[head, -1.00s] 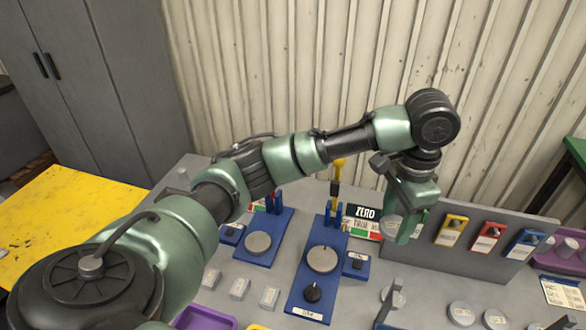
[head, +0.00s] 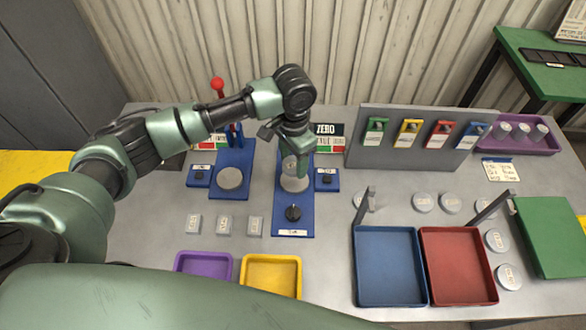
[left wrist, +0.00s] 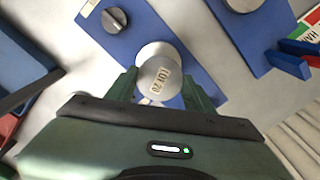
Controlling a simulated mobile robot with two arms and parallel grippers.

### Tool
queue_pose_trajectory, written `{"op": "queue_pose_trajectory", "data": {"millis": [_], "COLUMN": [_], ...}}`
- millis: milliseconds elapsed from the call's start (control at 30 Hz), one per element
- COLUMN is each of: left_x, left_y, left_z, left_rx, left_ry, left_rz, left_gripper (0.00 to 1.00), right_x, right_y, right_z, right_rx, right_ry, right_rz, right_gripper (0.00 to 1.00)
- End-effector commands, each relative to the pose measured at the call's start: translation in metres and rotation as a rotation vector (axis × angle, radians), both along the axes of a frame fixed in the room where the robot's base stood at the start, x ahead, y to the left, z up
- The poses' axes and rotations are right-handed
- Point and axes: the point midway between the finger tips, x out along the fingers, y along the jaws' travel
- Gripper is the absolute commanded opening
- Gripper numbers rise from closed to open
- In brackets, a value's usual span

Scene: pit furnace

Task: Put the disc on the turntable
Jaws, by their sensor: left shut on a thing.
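A pale grey disc with a printed lot label (left wrist: 160,82) is between the fingers of my left gripper (left wrist: 162,92) in the left wrist view. The gripper is shut on it. In the head view my left gripper (head: 296,165) points down over the turntable (head: 295,184), a round grey plate on a long blue base (head: 292,226) with a black knob in front. The disc (head: 289,163) shows partly beside the finger. I cannot tell whether the disc touches the plate; the gripper hides part of both. My right gripper is not in view.
A second blue stand with a round plate (head: 230,179) is to the left. A grey rack with coloured tags (head: 412,145) stands at right behind. Blue (head: 390,298) and red (head: 462,300) trays lie front right, near loose discs (head: 423,202). Small grey blocks (head: 224,225) stand front left.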

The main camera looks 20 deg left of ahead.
Motion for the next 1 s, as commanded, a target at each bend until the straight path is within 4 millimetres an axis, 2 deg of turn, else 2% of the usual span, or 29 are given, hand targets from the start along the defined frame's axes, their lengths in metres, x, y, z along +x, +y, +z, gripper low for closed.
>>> {"op": "queue_pose_trajectory", "data": {"millis": [200,433,867,900,933,1000], "left_x": [0.000,0.001,0.001,0.001,0.000,0.000], "left_y": [-0.001,-0.001,-0.001,-0.001,-0.001,-0.001], "left_z": [-0.018,-0.050,-0.057,-0.057,-0.057,-0.057], "left_rx": [-0.001,-0.001,-0.002,-0.001,-0.001,-0.001], "left_ry": [0.000,-0.002,-0.002,-0.002,-0.002,-0.002], "left_rz": [0.000,0.000,0.000,0.000,0.000,0.000], "left_gripper": [0.00,0.00,0.00,0.63,0.72,0.74], "right_x": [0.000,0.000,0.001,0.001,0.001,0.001], "right_y": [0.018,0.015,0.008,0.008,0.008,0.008], "right_z": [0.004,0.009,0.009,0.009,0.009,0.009], "right_rx": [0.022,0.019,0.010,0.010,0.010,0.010], "right_ry": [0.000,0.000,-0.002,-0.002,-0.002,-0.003], "right_rz": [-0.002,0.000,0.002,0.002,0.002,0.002], "right_gripper": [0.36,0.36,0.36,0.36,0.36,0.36]}}
